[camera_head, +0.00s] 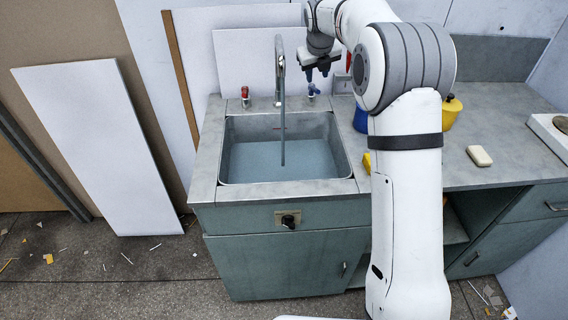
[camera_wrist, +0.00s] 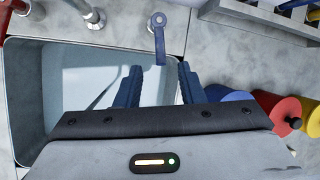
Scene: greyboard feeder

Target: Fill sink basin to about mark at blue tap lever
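The sink basin (camera_head: 235,150) holds bluish water (camera_head: 265,160) covering its floor. A small red mark shows on the back wall above the water, partly behind a thin grey vertical line under the tap spout (camera_head: 280,60). I cannot tell whether that line is running water or pipe. The blue tap lever (camera_head: 313,90) stands on the counter at the basin's back right. In the wrist view the blue lever (camera_wrist: 158,35) lies just beyond and between the fingertips. My gripper (camera_wrist: 160,70) is open and empty, its fingers on either side. In the head view my gripper (camera_head: 318,72) is just above the lever.
A red tap lever (camera_head: 245,94) stands at the back left. A dark drain knob (camera_head: 288,220) is on the cabinet front. Right of the basin are a blue container (camera_head: 360,118), a yellow one (camera_head: 451,110) and a soap-like block (camera_head: 479,156). Panels lean behind the sink.

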